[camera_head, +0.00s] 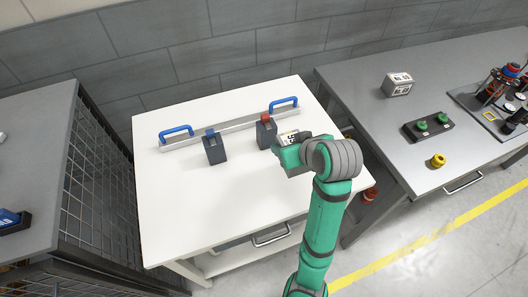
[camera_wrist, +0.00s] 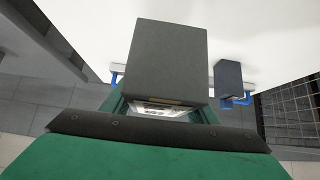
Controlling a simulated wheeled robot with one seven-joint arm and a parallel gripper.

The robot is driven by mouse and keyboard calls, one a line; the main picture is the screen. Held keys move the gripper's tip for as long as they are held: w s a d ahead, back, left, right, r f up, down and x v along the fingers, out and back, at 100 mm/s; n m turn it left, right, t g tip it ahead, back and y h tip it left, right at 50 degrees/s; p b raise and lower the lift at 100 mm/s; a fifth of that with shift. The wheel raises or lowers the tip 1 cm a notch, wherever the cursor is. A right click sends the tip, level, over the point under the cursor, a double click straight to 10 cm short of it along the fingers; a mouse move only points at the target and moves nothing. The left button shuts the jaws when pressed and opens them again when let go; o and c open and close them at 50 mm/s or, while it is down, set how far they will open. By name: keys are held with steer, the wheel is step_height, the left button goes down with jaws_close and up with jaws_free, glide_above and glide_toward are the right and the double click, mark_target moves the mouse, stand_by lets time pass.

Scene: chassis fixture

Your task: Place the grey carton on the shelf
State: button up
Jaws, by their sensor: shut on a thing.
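My gripper (camera_head: 297,150) is above the right part of the white table, shut on the grey carton. The carton's label (camera_head: 289,137) faces up in the head view; the fingers are mostly hidden there. In the wrist view the carton (camera_wrist: 166,58) is a large plain grey block right in front of my gripper, its label at the lower end. I cannot tell whether the carton touches the table. A lower shelf (camera_head: 236,262) shows in part under the white table; no other shelf is clear.
The white table (camera_head: 175,220) holds a rail with blue handles (camera_head: 177,132), a blue-topped dark block (camera_head: 216,150) and a red-topped one (camera_head: 265,134) close to my gripper. Another grey labelled carton (camera_head: 397,85) and a green-button box (camera_head: 428,128) stand on the right bench.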

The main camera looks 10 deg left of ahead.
steer(key=w+a+f, duration=0.1)
steer(key=a+f, duration=0.1)
steer(key=w+a+f, duration=0.1)
steer(key=a+f, duration=0.3)
steer(key=a, duration=0.1)
steer(key=shift+w+f, duration=0.35)
steer(key=shift+w, duration=0.05)
steer(key=shift+w+a+f, duration=0.1)
steer(key=shift+a+f, duration=0.05)
steer(key=shift+f, duration=0.75)
steer(key=shift+a+f, duration=0.15)
steer(key=shift+f, duration=0.75)
steer(key=shift+f, duration=0.15)
steer(key=o, duration=1.3)
